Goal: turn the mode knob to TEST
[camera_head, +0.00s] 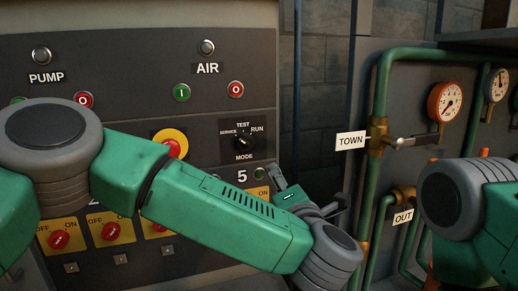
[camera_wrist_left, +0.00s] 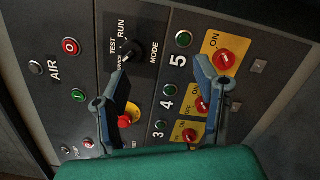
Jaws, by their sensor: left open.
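The black mode knob (camera_head: 242,141) sits on a dark plate on the grey panel, with SERVICE at its left, TEST above, RUN at its right and MODE below. Its exact pointer direction is too small to tell surely. In the left wrist view the knob (camera_wrist_left: 132,50) is just beyond the tip of the left-hand finger, with no clear contact. My left gripper (camera_wrist_left: 161,64) is open and empty, facing the panel. In the head view my left gripper (camera_head: 303,192) is below and right of the knob, partly hidden by its own wrist. My right gripper is out of view.
A red emergency button (camera_head: 172,147) on yellow is left of the knob. Red rotary switches (camera_head: 110,231) on yellow plates line the lower panel, also near the fingers in the wrist view (camera_wrist_left: 226,58). Green pipes (camera_head: 381,90), gauges and a valve lever (camera_head: 410,141) are at right.

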